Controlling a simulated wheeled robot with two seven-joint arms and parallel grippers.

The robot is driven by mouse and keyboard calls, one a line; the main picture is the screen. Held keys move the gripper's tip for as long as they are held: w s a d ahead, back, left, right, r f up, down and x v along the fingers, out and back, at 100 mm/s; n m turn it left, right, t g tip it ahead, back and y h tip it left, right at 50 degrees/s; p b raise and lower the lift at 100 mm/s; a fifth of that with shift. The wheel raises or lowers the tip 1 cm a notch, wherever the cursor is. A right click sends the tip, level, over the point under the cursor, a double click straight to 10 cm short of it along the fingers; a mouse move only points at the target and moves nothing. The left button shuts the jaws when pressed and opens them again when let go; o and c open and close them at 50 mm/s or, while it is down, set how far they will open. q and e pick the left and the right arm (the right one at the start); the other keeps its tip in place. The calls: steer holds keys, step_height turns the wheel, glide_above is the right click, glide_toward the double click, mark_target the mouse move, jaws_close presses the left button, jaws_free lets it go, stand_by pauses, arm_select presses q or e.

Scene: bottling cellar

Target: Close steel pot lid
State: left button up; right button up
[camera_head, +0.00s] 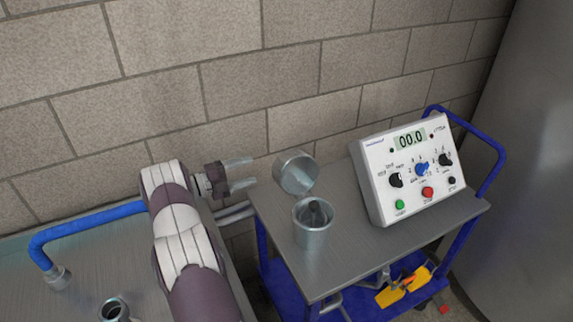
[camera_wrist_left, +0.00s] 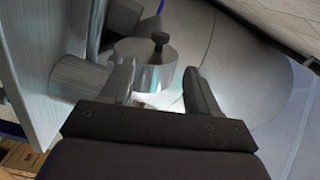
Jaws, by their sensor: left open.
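The steel pot (camera_head: 313,232) stands upright and open-topped on the cart. A dark object shows inside its mouth. Its round steel lid (camera_head: 295,173) stands raised and tilted up at the pot's back rim. My left gripper (camera_head: 250,172) is open and empty, just left of the lid, with its fingers pointing toward it and a small gap between. In the left wrist view, a round grey metal piece with a dark knob (camera_wrist_left: 160,39) shows beyond and between my open fingers (camera_wrist_left: 158,85); I cannot tell which part it is. My right gripper is not in view.
The cart's grey top (camera_head: 372,250) carries a white control box (camera_head: 415,168) right of the pot. A blue handle rail (camera_head: 489,150) rises behind the box. A yellow tool (camera_head: 405,287) lies on the lower shelf. A brick wall stands behind; a large grey tank (camera_head: 525,190) is at right.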

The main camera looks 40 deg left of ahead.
mark_target(282, 161)
arm_select(q)
steer(key=p+x, duration=0.2)
steer(key=x, duration=0.9)
steer(key=shift+w+d+p, duration=0.15)
steer(key=shift+w+p, duration=0.15)
steer(key=shift+p, duration=0.05)
jaws_close()
